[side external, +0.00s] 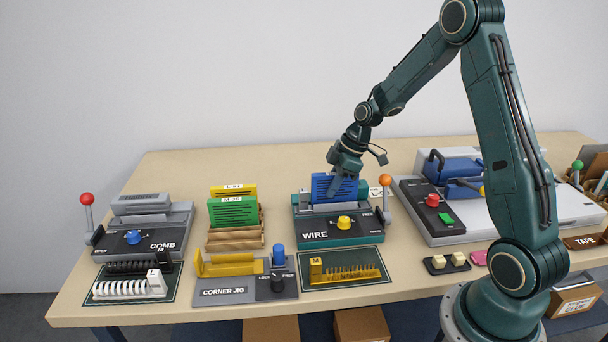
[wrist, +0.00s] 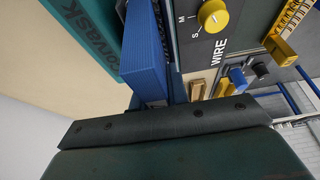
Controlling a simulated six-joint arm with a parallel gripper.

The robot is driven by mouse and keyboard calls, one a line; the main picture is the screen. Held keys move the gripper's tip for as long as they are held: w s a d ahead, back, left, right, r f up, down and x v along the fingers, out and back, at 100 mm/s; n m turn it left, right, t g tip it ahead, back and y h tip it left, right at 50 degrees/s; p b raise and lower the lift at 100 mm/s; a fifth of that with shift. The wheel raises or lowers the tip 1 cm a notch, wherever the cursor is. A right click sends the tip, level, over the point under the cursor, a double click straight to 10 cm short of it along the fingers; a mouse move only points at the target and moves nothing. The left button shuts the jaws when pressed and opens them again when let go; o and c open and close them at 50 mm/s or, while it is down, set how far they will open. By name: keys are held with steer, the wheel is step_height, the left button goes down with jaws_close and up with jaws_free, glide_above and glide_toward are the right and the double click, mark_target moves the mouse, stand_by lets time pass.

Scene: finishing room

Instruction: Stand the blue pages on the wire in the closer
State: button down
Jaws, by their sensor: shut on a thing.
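The blue pages (side external: 321,187) stand upright at the back of the teal wire closer (side external: 312,241), at its grey top. My gripper (side external: 339,186) is shut on them from above. In the wrist view the blue pages (wrist: 143,55) run away from the gripper, beside the closer's dark WIRE panel (wrist: 232,52). The closer has a yellow knob (side external: 344,222) and an orange-balled lever (side external: 385,181). The pages' lower edge and any wire under it are hidden, so I cannot tell whether they touch.
A yellow wire strip (side external: 350,274) lies on a mat in front. The comb machine (side external: 140,237), a rack with green pages (side external: 233,211) and yellow pages, and the corner jig (side external: 225,290) are left. A grey machine with blue parts (side external: 440,233) is close on the right.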

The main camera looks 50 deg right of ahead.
steer(key=shift+f, duration=0.35)
steer(key=c, duration=1.6)
jaws_free()
steer(key=shift+c, duration=0.2)
steer(key=shift+v, duration=5.5)
